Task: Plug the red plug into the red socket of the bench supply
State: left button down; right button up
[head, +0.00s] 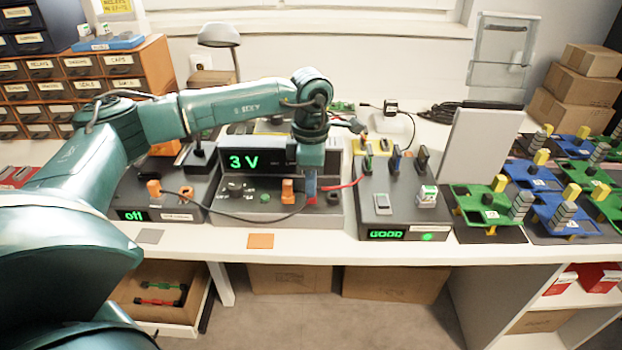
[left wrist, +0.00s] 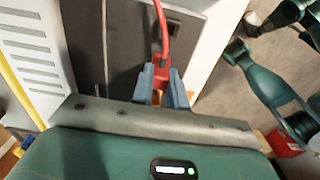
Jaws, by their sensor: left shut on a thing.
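The bench supply (head: 265,207) stands mid-bench, with a green 3 V display. My left gripper (head: 311,186) points down over the right part of its front ledge, with blue fingers. In the left wrist view the gripper (left wrist: 162,90) is shut on the red plug (left wrist: 161,74), and its red cable (left wrist: 163,38) runs away from it. The red cable (head: 343,185) also shows in the head view, running right. The red socket is hidden by the gripper, and I cannot tell whether the plug touches it. My right gripper is not in view.
A grey unit reading off (head: 150,205) is to the left, and a unit reading GOOD (head: 390,205) is close to the right. An orange patch (head: 260,241) lies at the front edge.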

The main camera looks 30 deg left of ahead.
pick_arm(q)
jog(key=shift+f, duration=0.35)
dwell(0.4)
jog(key=c, duration=1.3)
grip_release()
notch_tip(320, 180, up, 13)
jog(key=shift+r+p, duration=0.15)
jog(key=shift+p, duration=0.15)
